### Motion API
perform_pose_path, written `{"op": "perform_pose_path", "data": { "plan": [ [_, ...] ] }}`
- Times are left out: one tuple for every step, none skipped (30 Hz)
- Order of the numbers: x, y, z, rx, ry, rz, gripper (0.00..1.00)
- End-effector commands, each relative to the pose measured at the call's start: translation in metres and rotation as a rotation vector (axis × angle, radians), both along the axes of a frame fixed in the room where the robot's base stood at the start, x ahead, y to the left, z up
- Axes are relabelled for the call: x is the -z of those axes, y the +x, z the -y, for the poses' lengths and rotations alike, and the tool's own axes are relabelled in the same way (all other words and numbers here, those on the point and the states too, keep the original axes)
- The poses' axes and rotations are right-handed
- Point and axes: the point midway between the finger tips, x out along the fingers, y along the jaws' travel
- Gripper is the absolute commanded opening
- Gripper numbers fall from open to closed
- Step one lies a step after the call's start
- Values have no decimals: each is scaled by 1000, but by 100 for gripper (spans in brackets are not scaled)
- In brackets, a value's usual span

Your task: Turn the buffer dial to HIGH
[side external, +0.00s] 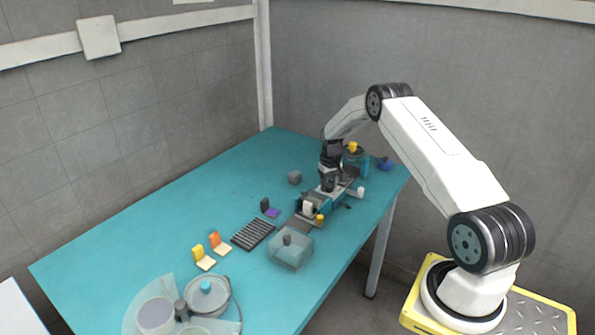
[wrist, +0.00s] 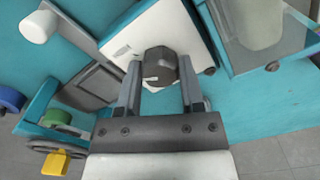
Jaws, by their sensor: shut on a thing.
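The buffer dial is a dark, many-sided knob (wrist: 160,66) on a white plate (wrist: 127,40) in the wrist view. A pale mark shows on the knob's face, but no HIGH label is readable, so I cannot tell its setting. My gripper (wrist: 159,72) has one finger on each side of the knob and is shut on it. In the side view my gripper (side external: 328,184) points down over the teal machine (side external: 314,205) near the table's right end. It hides the dial there.
In the wrist view, a clear box (wrist: 258,55) stands close at right. A white cylinder (wrist: 38,27) and a yellow block (wrist: 57,161) lie at left. In the side view, another clear box (side external: 291,249) and a dark ribbed rack (side external: 253,234) stand nearer on the teal table (side external: 130,245).

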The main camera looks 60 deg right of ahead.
Motion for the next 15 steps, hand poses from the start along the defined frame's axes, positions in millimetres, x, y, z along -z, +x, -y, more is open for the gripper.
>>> {"op": "perform_pose_path", "data": {
  "plan": [
    [-1, 0, 0, 38, 0, 0, 0],
    [-1, 0, 0, 62, 0, 0, 0],
    [-1, 0, 0, 93, 0, 0, 0],
    [-1, 0, 0, 115, 0, 1, 0],
    [-1, 0, 0, 137, 0, 1, 0],
    [-1, 0, 0, 163, 0, 1, 0],
    [-1, 0, 0, 181, -1, 1, 0],
    [-1, 0, 0, 199, -1, 1, 0],
    [-1, 0, 0, 219, -1, 1, 0],
    [-1, 0, 0, 233, -1, 1, 0],
    [-1, 0, 0, 245, -1, 1, 0],
    [-1, 0, 0, 260, -1, 1, 0],
    [-1, 0, 0, 269, -1, 1, 0],
    [-1, 0, 0, 278, -1, 1, 0],
    [-1, 0, 0, 287, -1, 1, 0]
  ]
}}
